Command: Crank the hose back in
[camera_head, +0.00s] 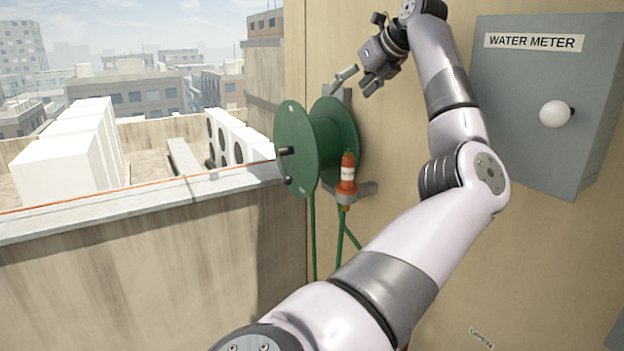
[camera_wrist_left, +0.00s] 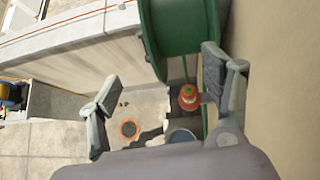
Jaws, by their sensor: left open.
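A green hose reel (camera_head: 293,140) is mounted on the tan wall, with two dark knobs (camera_head: 286,151) on its near side face. Green hose (camera_head: 313,235) hangs down below it. An orange-red nozzle (camera_head: 348,172) with a white label stands upright in a bracket beside the reel. My left gripper (camera_head: 358,80) is open and empty, above and to the right of the reel, apart from it. In the left wrist view, its two fingers (camera_wrist_left: 161,98) are spread wide, with the reel (camera_wrist_left: 180,25) beyond them at the top. My right gripper is not in view.
A grey water meter box (camera_head: 540,100) with a white round knob (camera_head: 554,114) is on the wall at right. A concrete parapet (camera_head: 140,205) runs to the left. In the left wrist view, an orange ring (camera_wrist_left: 129,129) and a bluish round object (camera_wrist_left: 181,136) lie below.

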